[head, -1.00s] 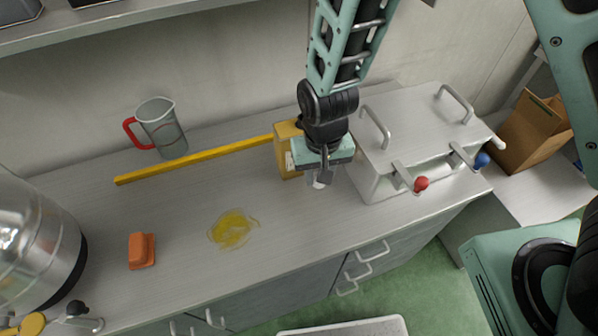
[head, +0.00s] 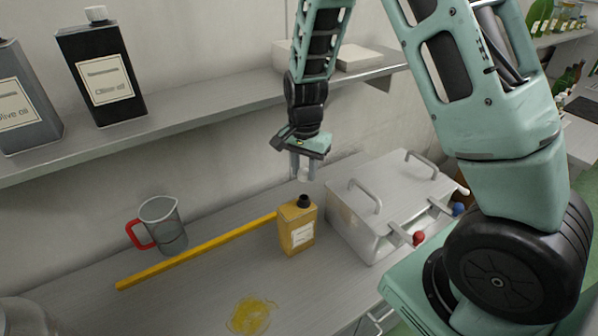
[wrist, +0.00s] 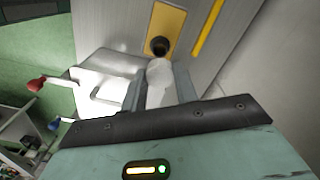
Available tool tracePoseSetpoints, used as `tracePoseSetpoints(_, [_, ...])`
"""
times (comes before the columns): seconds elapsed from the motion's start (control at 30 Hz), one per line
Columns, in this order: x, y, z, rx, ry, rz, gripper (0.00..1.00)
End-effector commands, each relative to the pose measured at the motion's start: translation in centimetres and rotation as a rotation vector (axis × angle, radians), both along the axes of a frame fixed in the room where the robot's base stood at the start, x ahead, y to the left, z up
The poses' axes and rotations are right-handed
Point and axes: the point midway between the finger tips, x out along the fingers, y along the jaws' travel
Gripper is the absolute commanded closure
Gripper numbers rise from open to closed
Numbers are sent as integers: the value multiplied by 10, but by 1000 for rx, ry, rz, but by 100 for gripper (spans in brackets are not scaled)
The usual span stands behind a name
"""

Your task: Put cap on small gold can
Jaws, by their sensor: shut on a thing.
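The small gold can (head: 297,230) stands upright on the steel counter, its dark neck (head: 304,201) uncovered. In the wrist view the can (wrist: 167,16) lies ahead of the fingers, with its round dark neck (wrist: 160,46) facing me. My gripper (head: 302,176) is above the can, apart from it, fingers pointing down. It is shut on a white cap (wrist: 158,74), which shows between the fingers in the wrist view, just below the neck in the picture. The cap is hard to make out in the head view.
A steel box with handles (head: 385,205) stands close to the can's right. A yellow bar (head: 200,252) runs left from the can; a red-handled jug (head: 163,228) is behind it. A shelf (head: 215,115) with oil tins (head: 102,75) is at upper left. An oil smear (head: 250,316) marks the counter.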

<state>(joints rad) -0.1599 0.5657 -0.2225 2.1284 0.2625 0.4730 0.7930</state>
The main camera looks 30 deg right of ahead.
Motion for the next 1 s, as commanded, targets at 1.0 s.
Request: tracePoseSetpoints(1.0, [0, 1, -59, 0, 0, 3, 87])
